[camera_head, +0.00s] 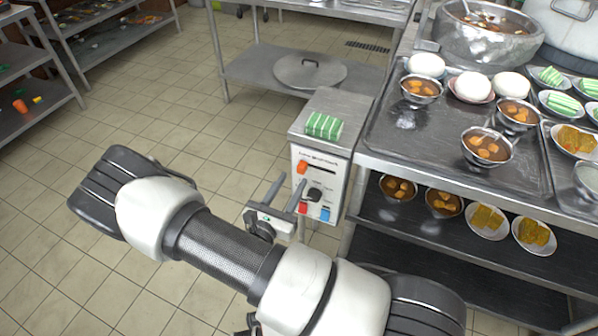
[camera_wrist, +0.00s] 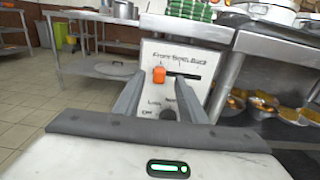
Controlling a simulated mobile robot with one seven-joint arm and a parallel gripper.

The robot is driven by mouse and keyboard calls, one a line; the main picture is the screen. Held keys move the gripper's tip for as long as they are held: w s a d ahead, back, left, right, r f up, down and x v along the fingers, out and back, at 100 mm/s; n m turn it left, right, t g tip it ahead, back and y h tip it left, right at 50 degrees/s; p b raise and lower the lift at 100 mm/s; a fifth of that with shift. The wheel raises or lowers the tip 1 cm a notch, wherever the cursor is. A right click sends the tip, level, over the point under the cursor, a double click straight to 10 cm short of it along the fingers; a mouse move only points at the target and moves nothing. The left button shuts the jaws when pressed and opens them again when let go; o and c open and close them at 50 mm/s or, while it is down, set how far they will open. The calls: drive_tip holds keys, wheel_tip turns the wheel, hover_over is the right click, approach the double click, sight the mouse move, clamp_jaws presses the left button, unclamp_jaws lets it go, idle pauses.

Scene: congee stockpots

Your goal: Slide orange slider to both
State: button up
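The orange slider (camera_head: 302,167) is on the front panel of a white-and-metal control box (camera_head: 331,172). In the wrist view the orange slider (camera_wrist: 159,75) sits at the left end of a dark horizontal slot (camera_wrist: 190,76), under the "Front" end of the printed "Front Both Back" label. My gripper (camera_head: 289,190) is in front of the panel, with its fingers pointing at it. In the wrist view my gripper (camera_wrist: 160,84) is open, with one finger on each side of the slider's position. Whether either finger touches the slider I cannot tell.
A black knob (camera_head: 314,194), a red button (camera_head: 302,208) and a blue button (camera_head: 325,214) are below the slider. A green striped block (camera_head: 323,125) lies on top of the box. A metal counter (camera_head: 430,150) with bowls stands close on the right. Tiled floor is clear left.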

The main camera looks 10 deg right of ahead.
sight(300, 169)
drive_tip(key=x, duration=0.6)
drive_tip(key=shift+b, duration=0.35)
clamp_jaws()
